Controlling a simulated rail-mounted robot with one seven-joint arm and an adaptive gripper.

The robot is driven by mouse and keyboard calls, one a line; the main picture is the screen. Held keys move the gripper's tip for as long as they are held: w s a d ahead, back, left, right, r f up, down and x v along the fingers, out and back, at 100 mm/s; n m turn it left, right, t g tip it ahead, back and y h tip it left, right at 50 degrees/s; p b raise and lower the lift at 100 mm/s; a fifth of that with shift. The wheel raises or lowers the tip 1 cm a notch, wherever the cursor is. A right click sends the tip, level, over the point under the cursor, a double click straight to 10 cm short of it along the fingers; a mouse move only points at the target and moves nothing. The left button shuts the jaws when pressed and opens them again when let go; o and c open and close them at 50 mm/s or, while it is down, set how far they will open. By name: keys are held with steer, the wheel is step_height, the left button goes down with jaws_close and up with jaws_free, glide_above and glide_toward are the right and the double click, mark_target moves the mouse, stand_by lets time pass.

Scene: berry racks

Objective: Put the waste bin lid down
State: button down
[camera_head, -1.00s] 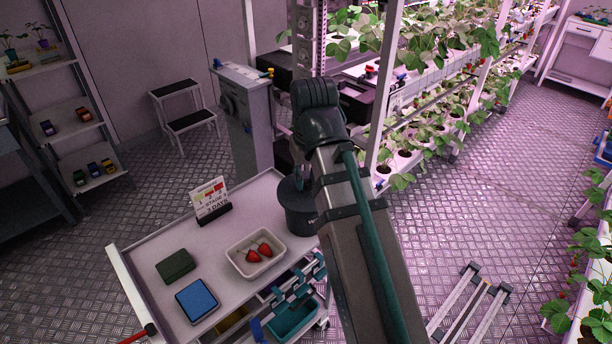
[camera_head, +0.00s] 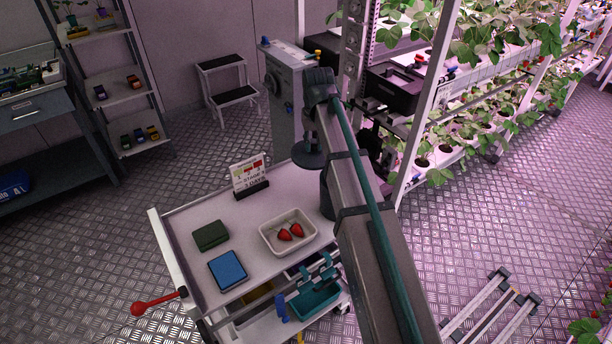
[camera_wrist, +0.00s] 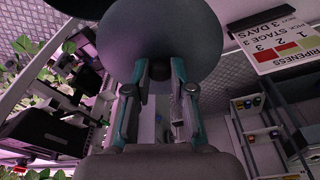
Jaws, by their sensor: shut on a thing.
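The waste bin lid (camera_head: 309,156) is a dark grey round disc. In the wrist view, the lid (camera_wrist: 165,35) fills the top centre, and my gripper (camera_wrist: 160,76) has both fingers shut on its small dark knob. In the head view, the lid hangs above the back edge of the cart, up and left of the bin and apart from it. The dark waste bin (camera_head: 326,198) stands at the cart's right end, largely hidden behind my arm. Its opening is hidden.
The white cart top (camera_head: 207,216) holds a ripeness sign (camera_head: 249,175), a white tray (camera_head: 268,243) with two strawberries, a green box (camera_head: 211,236) and a blue box (camera_head: 228,270). Bare surface lies between sign and tray. Plant racks (camera_head: 425,115) stand behind right.

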steer(key=shift+w+a+f+p, duration=0.3)
steer(key=shift+w+f+p, duration=0.55)
steer(key=shift+f, duration=1.85)
steer(key=shift+w+a+f+p, duration=0.3)
steer(key=shift+w+f, duration=0.95)
steer(key=shift+f, duration=1.4)
steer(key=shift+w+a+f+p, duration=0.25)
steer(key=shift+w+f+p, duration=0.6)
steer(key=shift+f, duration=1.85)
steer(key=shift+w+f+b, duration=0.1)
steer(key=shift+w+b, duration=0.1)
steer(key=shift+b, duration=0.15)
steer(key=shift+f, duration=0.1)
steer(key=c, duration=1)
jaws_free()
steer(key=r+b, duration=0.1)
steer(key=r, duration=0.3)
steer(key=s+r+b, duration=0.1)
steer(key=r, duration=0.7)
steer(key=shift+s+d+r+b, duration=0.1)
steer(key=shift+s+r+b, duration=0.1)
steer(key=shift+s+b, duration=0.2)
